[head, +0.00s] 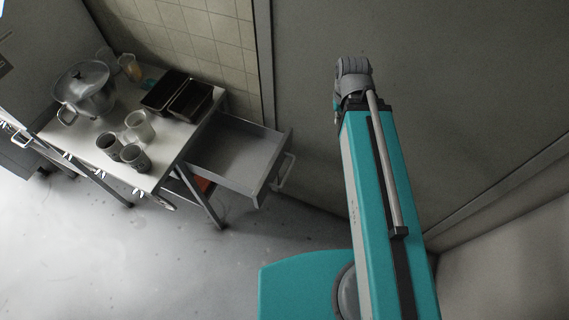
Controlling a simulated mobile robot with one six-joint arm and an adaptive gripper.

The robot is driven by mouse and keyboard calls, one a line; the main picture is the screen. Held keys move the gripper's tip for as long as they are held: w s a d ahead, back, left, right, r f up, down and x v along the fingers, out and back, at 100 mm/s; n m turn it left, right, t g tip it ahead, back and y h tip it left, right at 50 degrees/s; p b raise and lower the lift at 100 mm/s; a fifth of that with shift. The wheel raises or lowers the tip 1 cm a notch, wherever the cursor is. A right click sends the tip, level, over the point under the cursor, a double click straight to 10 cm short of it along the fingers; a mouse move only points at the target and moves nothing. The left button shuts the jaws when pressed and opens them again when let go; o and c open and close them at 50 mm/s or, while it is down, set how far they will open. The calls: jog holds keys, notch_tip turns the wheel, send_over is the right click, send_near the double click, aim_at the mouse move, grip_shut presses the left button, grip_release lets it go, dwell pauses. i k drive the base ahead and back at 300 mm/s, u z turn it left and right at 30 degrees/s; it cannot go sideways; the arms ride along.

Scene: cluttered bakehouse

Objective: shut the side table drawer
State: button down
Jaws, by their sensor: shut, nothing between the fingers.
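The side table (62,139) stands at the left with a white top and dark metal legs. Its grey drawer (238,155) is pulled well out from the table's right side and looks empty. The drawer's bar handle (287,172) is on its right-hand front face, away from the table. I cannot make out my gripper or its fingers; only teal and grey parts of my own body show at the centre right, apart from the drawer in the picture.
On the tabletop are a lidded metal pot (84,91), several cups including a pale one (140,126), a glass (130,67) and dark tins (190,99). A grey wall panel (300,110) rises behind the drawer. Pale floor (110,270) is clear in front.

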aim_at(247, 158)
jog(key=k, duration=1)
jog(key=u, duration=0.95)
jog(key=i, duration=0.5)
